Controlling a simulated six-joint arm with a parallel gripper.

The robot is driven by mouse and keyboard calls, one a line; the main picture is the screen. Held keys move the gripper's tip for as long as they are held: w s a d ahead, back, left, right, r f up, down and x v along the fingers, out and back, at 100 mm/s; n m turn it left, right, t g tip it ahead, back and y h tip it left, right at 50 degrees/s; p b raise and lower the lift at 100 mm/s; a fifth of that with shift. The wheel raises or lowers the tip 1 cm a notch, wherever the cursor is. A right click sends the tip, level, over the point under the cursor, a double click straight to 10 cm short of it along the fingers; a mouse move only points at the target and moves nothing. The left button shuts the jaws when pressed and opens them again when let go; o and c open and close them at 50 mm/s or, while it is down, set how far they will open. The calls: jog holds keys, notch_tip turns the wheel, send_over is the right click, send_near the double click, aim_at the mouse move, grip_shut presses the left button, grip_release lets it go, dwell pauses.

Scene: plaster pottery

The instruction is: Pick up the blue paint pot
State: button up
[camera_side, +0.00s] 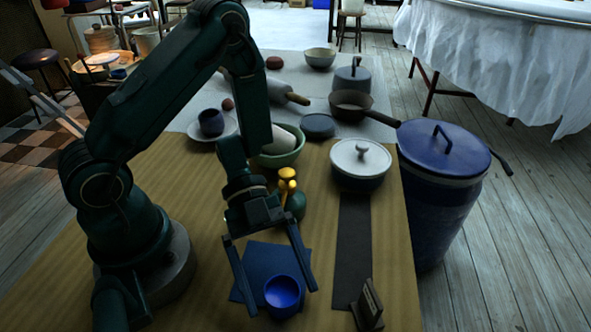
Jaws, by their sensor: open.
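The blue paint pot (282,292) is a small round bright-blue cup. It stands on the front part of a dark blue square mat (248,258) on the wooden table. My gripper (283,290) is open and points down toward the pot. One finger shows to the left of the pot and the other to its right. Both fingers look apart from the pot. I cannot tell from this one view how far the fingertips are above or behind it.
A green bottle with a yellow top (290,196) stands just behind my gripper. A green bowl (279,146) is farther back.

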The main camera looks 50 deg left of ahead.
jog(key=c, duration=1.5)
jog(key=shift+o, duration=0.2)
jog(key=shift+r, duration=0.15)
